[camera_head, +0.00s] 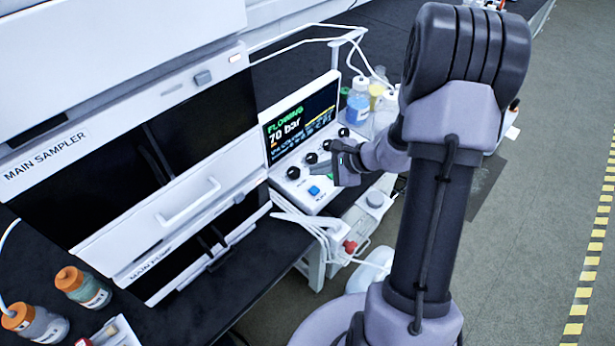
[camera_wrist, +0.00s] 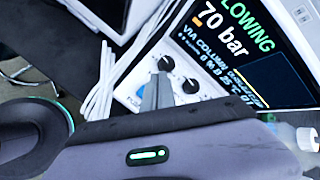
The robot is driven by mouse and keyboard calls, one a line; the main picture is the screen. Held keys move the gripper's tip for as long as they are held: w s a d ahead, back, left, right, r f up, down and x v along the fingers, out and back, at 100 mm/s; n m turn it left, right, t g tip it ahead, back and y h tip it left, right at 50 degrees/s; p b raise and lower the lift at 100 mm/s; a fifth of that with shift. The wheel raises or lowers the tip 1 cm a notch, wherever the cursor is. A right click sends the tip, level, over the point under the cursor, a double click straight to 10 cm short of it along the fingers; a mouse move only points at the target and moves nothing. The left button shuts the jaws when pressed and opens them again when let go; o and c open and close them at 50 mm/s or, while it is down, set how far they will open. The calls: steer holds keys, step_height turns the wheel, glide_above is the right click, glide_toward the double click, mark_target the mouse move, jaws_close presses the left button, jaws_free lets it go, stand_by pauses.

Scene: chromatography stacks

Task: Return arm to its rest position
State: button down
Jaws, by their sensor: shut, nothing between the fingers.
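My arm reaches from the lower right over the bench in the head view. My gripper (camera_head: 338,163) is in front of the control box (camera_head: 314,203), close to its row of black knobs. In the wrist view my gripper (camera_wrist: 156,88) shows as narrow grey fingers, shut, with nothing between them. The fingertips overlap the panel between two knobs, and I cannot tell whether they touch it. The box's screen (camera_head: 300,122) reads "FLOWING 70 bar", and it also shows in the wrist view (camera_wrist: 240,50).
The main sampler (camera_head: 100,165) stands left of the box. Capped bottles (camera_head: 358,100) stand behind it beside my arm. Orange-capped bottles (camera_head: 82,287) stand at the front left. White tubes (camera_head: 300,222) hang over the bench edge. Open floor (camera_head: 545,170) lies to the right.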

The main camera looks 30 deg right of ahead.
steer(key=s+a+r+n+g, duration=0.2)
steer(key=s+a+r+n, duration=0.4)
steer(key=a+r, duration=0.3)
steer(key=s+a+r+n+g, duration=0.1)
steer(key=s+a+r+n, duration=0.45)
steer(key=a+r, duration=0.45)
steer(key=s+r+n+t+h, duration=0.1)
steer(key=s+r+n+h, duration=0.1)
steer(key=s, duration=0.9)
steer(key=r+n, duration=0.1)
steer(key=n, duration=0.1)
steer(key=shift+d+n+h, duration=0.25)
steer(key=shift+n+h, duration=0.1)
steer(key=shift+h, duration=0.05)
steer(key=shift+w, duration=0.1)
stand_by(3.5)
